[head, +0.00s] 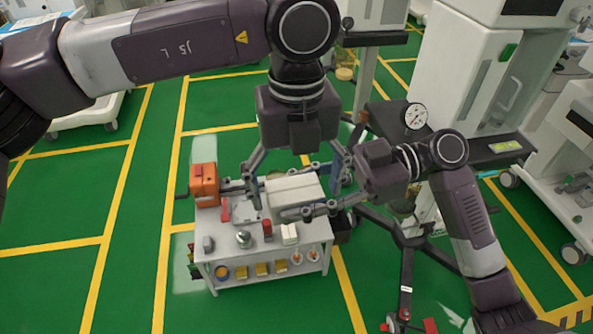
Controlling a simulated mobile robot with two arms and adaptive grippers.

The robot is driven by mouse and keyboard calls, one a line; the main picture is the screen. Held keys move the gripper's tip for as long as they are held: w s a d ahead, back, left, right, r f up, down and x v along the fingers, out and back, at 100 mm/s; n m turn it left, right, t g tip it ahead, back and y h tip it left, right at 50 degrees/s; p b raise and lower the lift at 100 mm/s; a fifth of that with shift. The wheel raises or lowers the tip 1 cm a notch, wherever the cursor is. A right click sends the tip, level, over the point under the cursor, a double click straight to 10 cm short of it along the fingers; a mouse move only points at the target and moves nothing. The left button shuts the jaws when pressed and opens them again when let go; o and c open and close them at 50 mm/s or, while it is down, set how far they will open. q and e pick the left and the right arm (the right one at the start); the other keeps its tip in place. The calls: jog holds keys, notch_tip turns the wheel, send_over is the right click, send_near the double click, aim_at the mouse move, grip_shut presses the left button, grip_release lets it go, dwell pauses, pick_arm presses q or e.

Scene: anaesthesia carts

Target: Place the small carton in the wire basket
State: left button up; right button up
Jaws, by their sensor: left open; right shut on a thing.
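A white box-shaped carton (293,189) shows over the back right of the small cart's top. My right gripper (300,207) reaches in from the right, with a finger along the near side of the carton, and is shut on it. Its far finger is hard to make out. My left gripper (295,186) hangs above the cart with its fingers spread wide, open, one on each side of the carton. I cannot tell whether they touch it. A smaller white box (289,234) stands at the cart's front right. I cannot clearly make out a wire basket.
The white cart (263,252) carries an orange case (204,184), a red box (267,229), a metal item (243,239) and a grey item (208,243). Several yellow bins sit on its front. A dark container (342,228) is at its right side. Green floor is free at left.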

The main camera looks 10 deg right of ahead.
pick_arm(q)
jog(key=shift+f, duration=0.15)
jog(key=shift+d, duration=0.1)
jog(key=c, duration=1.3)
pick_arm(e)
jog(key=o, duration=1.2)
jog(key=shift+o, duration=0.5)
jog(key=shift+d, duration=0.1)
